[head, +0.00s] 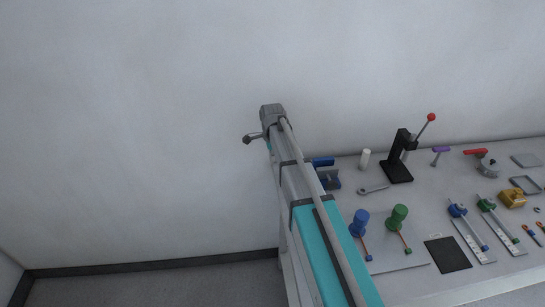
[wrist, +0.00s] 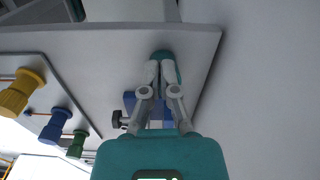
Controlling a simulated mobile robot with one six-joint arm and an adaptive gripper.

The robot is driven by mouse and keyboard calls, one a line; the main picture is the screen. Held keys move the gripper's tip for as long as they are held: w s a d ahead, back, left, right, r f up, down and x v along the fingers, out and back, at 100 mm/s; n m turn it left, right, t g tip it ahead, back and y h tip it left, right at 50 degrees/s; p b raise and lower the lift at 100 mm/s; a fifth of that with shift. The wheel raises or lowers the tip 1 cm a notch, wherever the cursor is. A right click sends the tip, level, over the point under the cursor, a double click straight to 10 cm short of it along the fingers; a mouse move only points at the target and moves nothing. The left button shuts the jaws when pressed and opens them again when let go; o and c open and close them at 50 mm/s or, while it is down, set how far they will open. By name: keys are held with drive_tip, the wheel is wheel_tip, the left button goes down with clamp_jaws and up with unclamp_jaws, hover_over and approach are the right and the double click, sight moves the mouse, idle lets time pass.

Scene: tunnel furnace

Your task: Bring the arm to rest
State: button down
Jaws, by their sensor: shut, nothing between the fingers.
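My gripper (wrist: 160,72) has a teal body and two grey fingers in the wrist view. The fingers are closed together with nothing between them. They hang over the grey bench top (wrist: 190,50), in front of a blue vise-like block (wrist: 130,101) with a black knob, which they partly hide. I cannot tell the height above the bench. In the head view my teal and grey arm (head: 320,245) stretches up from the bottom, left of most of the bench items, and my gripper is not clearly visible.
The bench (head: 400,285) holds a blue valve (head: 358,222), a green valve (head: 398,217), a black press (head: 397,165) with a red knob, a white cylinder (head: 365,158) and a dark square mat (head: 447,254). A bare wall (head: 130,120) stands behind. The floor at left is clear.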

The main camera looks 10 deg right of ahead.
drive_tip(key=shift+s, duration=0.1)
drive_tip(key=s+d+n, duration=0.2)
drive_tip(key=s+n, duration=0.6)
drive_tip(key=s, duration=0.4)
drive_tip(key=s+d+n, duration=0.3)
drive_tip(key=s+n, duration=0.6)
drive_tip(key=s, duration=0.4)
drive_tip(key=shift+d, duration=0.1)
